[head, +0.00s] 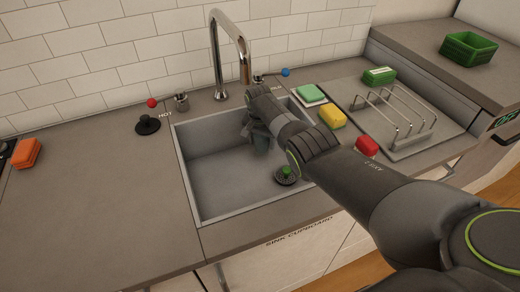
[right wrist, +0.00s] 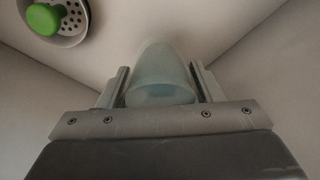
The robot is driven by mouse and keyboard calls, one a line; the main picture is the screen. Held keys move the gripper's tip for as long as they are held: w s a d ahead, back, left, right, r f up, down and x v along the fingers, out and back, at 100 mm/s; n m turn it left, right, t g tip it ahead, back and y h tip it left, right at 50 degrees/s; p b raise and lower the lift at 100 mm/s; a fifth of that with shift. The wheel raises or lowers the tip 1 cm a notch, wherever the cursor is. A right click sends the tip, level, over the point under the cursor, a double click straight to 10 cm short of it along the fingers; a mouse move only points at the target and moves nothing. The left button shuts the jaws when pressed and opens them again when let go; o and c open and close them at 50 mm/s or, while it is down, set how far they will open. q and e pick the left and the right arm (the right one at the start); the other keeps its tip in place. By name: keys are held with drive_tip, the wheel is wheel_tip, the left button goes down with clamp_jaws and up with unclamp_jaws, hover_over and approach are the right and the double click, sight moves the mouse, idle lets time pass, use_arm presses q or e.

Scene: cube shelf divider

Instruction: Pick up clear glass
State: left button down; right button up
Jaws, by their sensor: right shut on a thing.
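The clear glass (right wrist: 160,72) shows in the right wrist view as a pale, bluish see-through shape, rounded at the far end, with its near opening facing the camera. It sits between the two fingers of my right gripper (right wrist: 163,88), which is shut on it. In the head view my right gripper (head: 258,143) reaches down into the sink (head: 215,195), near its back right part. I cannot make out the glass there, as the gripper and arm hide it. My left gripper is not in view.
A drain strainer with a green knob (head: 286,175) lies on the sink floor. The tap (head: 216,60) rises behind the sink. Sponges, including a yellow one (head: 332,116), and a drying rack (head: 400,120) stand right. The left counter (head: 90,220) is mostly clear.

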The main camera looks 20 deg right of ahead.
wheel_tip(320, 180, up, 12)
drive_tip(key=p, duration=0.1)
drive_tip(key=shift+r, duration=0.25)
drive_tip(key=shift+a, duration=0.1)
